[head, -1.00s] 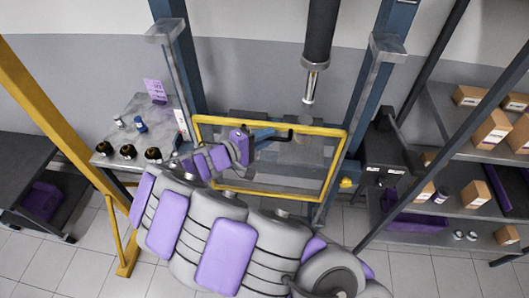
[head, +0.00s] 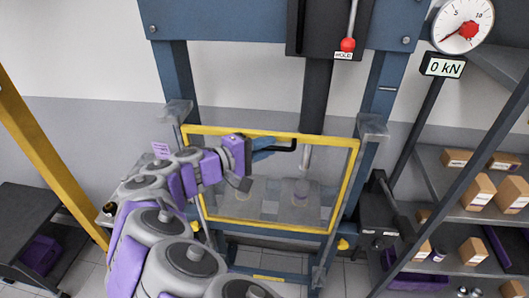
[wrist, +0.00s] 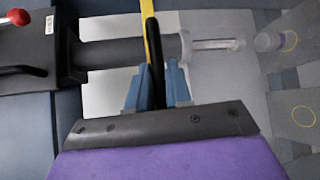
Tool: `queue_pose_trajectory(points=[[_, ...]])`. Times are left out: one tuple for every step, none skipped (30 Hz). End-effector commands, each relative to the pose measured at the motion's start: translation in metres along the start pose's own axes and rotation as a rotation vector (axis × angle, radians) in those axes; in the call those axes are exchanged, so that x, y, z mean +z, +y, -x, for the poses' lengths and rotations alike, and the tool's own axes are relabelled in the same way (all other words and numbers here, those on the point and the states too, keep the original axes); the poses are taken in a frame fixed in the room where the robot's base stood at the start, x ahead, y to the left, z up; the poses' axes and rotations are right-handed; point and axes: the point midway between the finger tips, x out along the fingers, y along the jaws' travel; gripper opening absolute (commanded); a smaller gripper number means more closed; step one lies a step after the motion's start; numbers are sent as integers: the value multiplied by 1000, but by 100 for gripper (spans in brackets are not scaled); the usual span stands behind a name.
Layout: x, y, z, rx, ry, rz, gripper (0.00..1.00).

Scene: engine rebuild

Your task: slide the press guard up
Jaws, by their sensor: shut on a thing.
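The press guard is a clear panel in a yellow frame (head: 270,227), hanging across the front of the blue press. Its top edge is near the grey brackets (head: 176,110) on the uprights. A black handle (head: 286,149) sticks out near the top of the frame. My gripper (head: 264,148) is shut on this handle. In the wrist view, the blue fingers of my gripper (wrist: 157,88) are on both sides of the black handle (wrist: 156,72), with the yellow frame (wrist: 151,25) beyond. My arm hides part of the guard's left side.
The press ram (head: 317,100) hangs behind the guard. A gauge (head: 463,24) and a 0 kN display (head: 443,66) are at upper right. Shelves with boxes (head: 481,193) stand right; a yellow post (head: 45,135) rises at left.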

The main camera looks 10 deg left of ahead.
Motion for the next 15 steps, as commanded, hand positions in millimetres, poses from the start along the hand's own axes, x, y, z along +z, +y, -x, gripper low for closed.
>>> queue_pose_trajectory(points=[[-1, 3, 1, 3, 3, -1, 0], [-1, 3, 1, 4, 3, -1, 0], [-1, 4, 1, 4, 4, -1, 0], [-1, 4, 1, 5, 4, -1, 0], [-1, 4, 2, 5, 4, -2, 0], [-1, 4, 2, 6, 4, -2, 0], [-1, 4, 2, 6, 4, -2, 0], [-1, 5, 2, 7, 4, -2, 0], [-1, 5, 2, 7, 4, -2, 0], [-1, 5, 2, 7, 5, -3, 0], [-1, 5, 2, 8, 5, -3, 0], [-1, 5, 2, 8, 5, -3, 22], [-1, 5, 2, 8, 5, -3, 25], [-1, 5, 2, 8, 5, -3, 28], [-1, 5, 2, 7, 4, -3, 32]])
